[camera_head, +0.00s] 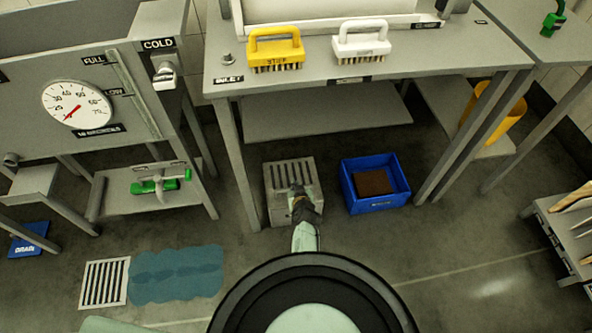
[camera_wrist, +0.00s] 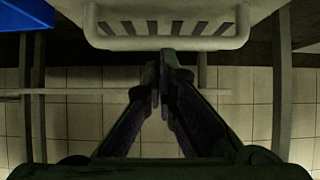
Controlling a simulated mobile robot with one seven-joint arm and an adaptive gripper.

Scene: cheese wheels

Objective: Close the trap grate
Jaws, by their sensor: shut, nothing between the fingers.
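The grey slotted trap grate (camera_head: 291,171) is at the top of a grey box (camera_head: 279,216) on the floor under the table. It also shows in the wrist view as a pale slotted panel with a rounded bar (camera_wrist: 166,42) along its near edge. I cannot tell how far it is tilted. My gripper (camera_head: 299,189) reaches in front of the grate and hides its lower middle. In the wrist view my gripper (camera_wrist: 163,66) is shut and empty, its tips close to the bar. Whether they touch it is unclear.
A blue crate (camera_head: 350,204) with a brown block stands right of the box. Table legs (camera_head: 238,165) rise on both sides. A lower shelf (camera_head: 320,118) hangs behind. A second slotted grate (camera_head: 104,283) lies in the floor at left, beside a blue-green patch (camera_head: 176,274).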

